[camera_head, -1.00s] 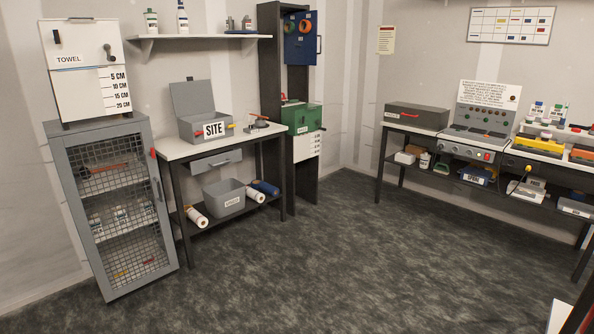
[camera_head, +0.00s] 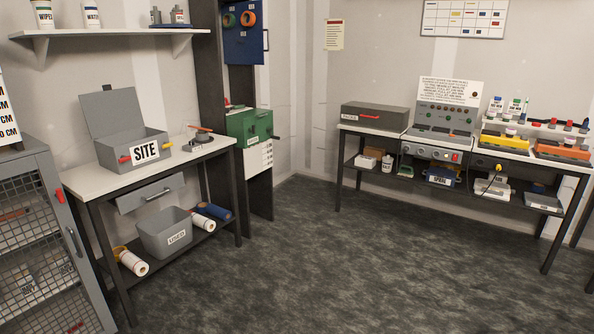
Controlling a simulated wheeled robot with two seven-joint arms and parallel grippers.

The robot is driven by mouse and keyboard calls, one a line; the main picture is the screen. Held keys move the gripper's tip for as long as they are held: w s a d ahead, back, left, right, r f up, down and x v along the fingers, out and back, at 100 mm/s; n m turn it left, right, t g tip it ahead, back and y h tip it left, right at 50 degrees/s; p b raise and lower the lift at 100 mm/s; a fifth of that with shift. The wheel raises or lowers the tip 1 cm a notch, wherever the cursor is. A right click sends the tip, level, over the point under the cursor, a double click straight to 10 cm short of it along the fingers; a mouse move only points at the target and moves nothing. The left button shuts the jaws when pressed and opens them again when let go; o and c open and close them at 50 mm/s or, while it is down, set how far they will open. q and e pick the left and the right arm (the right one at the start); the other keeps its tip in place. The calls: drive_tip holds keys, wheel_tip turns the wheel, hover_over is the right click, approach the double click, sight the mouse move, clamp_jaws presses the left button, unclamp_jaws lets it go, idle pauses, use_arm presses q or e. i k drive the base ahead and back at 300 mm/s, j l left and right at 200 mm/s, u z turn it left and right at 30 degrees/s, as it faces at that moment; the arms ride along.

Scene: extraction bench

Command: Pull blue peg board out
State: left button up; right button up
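The blue peg board (camera_head: 243,33) stands upright in the upper part of the tall dark cabinet, left of the picture's middle. A green ring and an orange ring hang on it, with small white labels. A dark handle shows at its right edge. It stands above a green drawer unit (camera_head: 249,127) with a red handle. Neither of my grippers is in view.
A white-topped bench (camera_head: 97,183) with a grey SITE box (camera_head: 112,140) stands left of the cabinet. A mesh locker (camera_head: 33,250) is at the far left. A long bench (camera_head: 463,146) lines the right wall. The dark floor (camera_head: 330,260) between is clear.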

sight(243, 45)
drive_tip(key=i+l+z, duration=0.2)
drive_tip(key=i+z, duration=0.15)
drive_tip(key=i, duration=0.2)
drive_tip(key=i+z, duration=0.4)
drive_tip(key=i+j+z, duration=0.1)
drive_tip(key=i+z, duration=0.25)
drive_tip(key=i, duration=0.3)
drive_tip(key=i+u, duration=0.15)
drive_tip(key=i, duration=0.5)
drive_tip(key=i+u, duration=0.1)
drive_tip(key=i, duration=0.5)
drive_tip(key=i+l+u, duration=0.15)
drive_tip(key=i, duration=0.5)
